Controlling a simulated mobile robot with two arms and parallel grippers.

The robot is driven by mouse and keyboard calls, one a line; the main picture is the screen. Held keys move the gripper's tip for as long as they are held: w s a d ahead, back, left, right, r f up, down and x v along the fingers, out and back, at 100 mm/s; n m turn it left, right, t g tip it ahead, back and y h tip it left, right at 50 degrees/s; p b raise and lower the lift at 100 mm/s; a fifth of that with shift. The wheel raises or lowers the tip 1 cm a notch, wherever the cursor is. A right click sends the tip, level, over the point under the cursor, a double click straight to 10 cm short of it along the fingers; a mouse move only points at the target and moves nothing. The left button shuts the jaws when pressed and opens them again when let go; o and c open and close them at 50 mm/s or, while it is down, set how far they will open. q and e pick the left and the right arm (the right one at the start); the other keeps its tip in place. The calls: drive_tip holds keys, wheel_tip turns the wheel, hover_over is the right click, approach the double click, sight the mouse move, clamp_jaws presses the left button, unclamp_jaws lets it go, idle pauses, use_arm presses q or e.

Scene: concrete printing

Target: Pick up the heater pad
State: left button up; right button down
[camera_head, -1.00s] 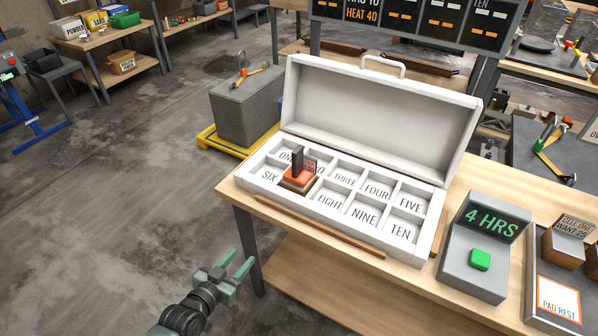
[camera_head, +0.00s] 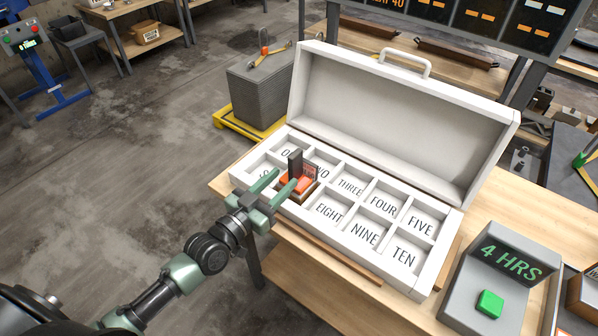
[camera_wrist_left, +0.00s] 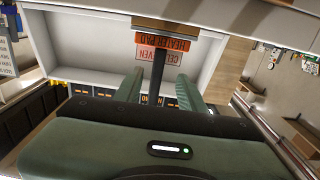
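The heater pad (camera_head: 304,184) is an orange block with an upright black handle. It sits in the lower-row compartment between SIX and EIGHT of the white open case (camera_head: 420,281). In the left wrist view its orange label (camera_wrist_left: 165,42) reads HEATER PAD upside down, with a CELL SEVEN card beside it. My left gripper (camera_head: 280,181) is open and empty, at the case's front edge just left of the pad. In the left wrist view the black handle lines up between the two green fingers (camera_wrist_left: 160,82); I cannot tell whether they touch it. My right gripper is out of view.
The case lid (camera_head: 400,110) stands open behind the compartments. A grey unit reading 4 HRS with a green button (camera_head: 490,303) is at right on the wooden table. A wooden strip (camera_head: 335,256) lies along the case front. Open floor is at left.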

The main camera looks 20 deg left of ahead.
sight(290, 175)
use_arm(q)
drive_tip(key=shift+p+x, duration=0.3)
drive_tip(key=shift+x, duration=0.7)
drive_tip(key=x, duration=0.3)
drive_tip(key=shift+w+d+f+p, duration=0.2)
drive_tip(key=shift+d+p, duration=0.1)
drive_tip(key=shift+w, duration=0.15)
drive_tip(key=c, duration=0.9)
clamp_jaws()
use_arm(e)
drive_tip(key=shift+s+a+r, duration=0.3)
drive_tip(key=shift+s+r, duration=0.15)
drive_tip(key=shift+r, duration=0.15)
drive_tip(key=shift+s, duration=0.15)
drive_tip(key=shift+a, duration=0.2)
use_arm(q)
drive_tip(key=shift+r, duration=0.15)
